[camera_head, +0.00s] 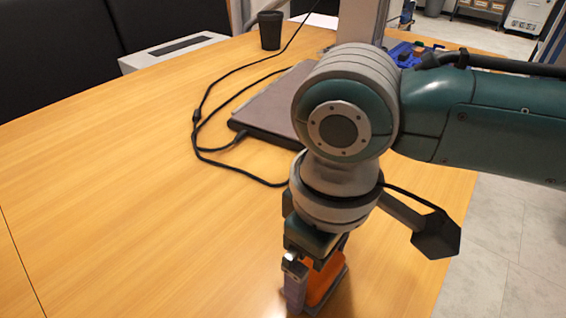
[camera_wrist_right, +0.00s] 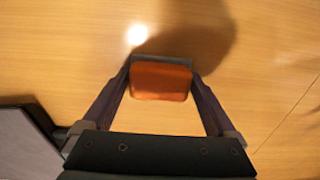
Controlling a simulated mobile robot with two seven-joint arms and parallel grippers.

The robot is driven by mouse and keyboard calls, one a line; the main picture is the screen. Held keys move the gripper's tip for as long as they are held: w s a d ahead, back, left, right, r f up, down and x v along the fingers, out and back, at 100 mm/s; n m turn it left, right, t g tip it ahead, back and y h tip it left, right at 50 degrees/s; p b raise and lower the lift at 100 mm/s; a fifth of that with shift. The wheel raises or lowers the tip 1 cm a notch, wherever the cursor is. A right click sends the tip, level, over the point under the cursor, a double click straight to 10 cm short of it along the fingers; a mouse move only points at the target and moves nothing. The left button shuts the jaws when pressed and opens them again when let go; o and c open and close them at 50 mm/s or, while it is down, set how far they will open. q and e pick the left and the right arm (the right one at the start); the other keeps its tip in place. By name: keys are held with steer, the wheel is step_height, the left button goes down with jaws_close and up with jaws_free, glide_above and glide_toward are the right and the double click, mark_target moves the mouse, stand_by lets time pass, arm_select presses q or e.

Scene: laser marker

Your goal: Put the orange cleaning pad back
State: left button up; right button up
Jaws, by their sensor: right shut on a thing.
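The orange cleaning pad (camera_head: 322,280) is between the fingers of my right gripper (camera_head: 318,294), low over the front of the wooden table in the head view. The right wrist view shows the orange pad (camera_wrist_right: 160,82) between the fingertips of my right gripper (camera_wrist_right: 161,75), which is shut on it. The pad has a dark edge on its far side. Whether its underside touches the table I cannot tell. My left gripper is not in view.
A dark flat slab (camera_head: 262,118) lies on the table (camera_head: 110,190) behind my right arm, with a black cable looping on its left. A black cup (camera_head: 270,30), a grey upright machine (camera_head: 362,18) and a blue tray (camera_head: 405,58) stand farther back. The table's left side is clear.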

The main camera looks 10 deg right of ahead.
steer(key=o, duration=0.8)
steer(key=shift+o, duration=0.2)
step_height(320, 180, up, 12)
steer(key=p, duration=0.4)
steer(key=s+a+f+m+t+y, duration=0.1)
steer(key=s+a+f+t+y, duration=0.1)
steer(key=s+a+y, duration=0.3)
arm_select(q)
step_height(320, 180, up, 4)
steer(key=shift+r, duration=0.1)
arm_select(e)
steer(key=s+d+m+h, duration=0.2)
steer(key=s+d, duration=0.1)
steer(key=d, duration=0.4)
steer(key=s+d+f+m+t+h, duration=0.1)
steer(key=s+d+m+h, duration=0.1)
steer(key=s+d, duration=0.2)
steer(key=d, duration=0.3)
steer(key=shift+d+m+t+h, duration=0.15)
steer(key=shift+m+t+h, duration=0.15)
steer(key=shift+h, duration=0.1)
steer(key=shift+s, duration=0.1)
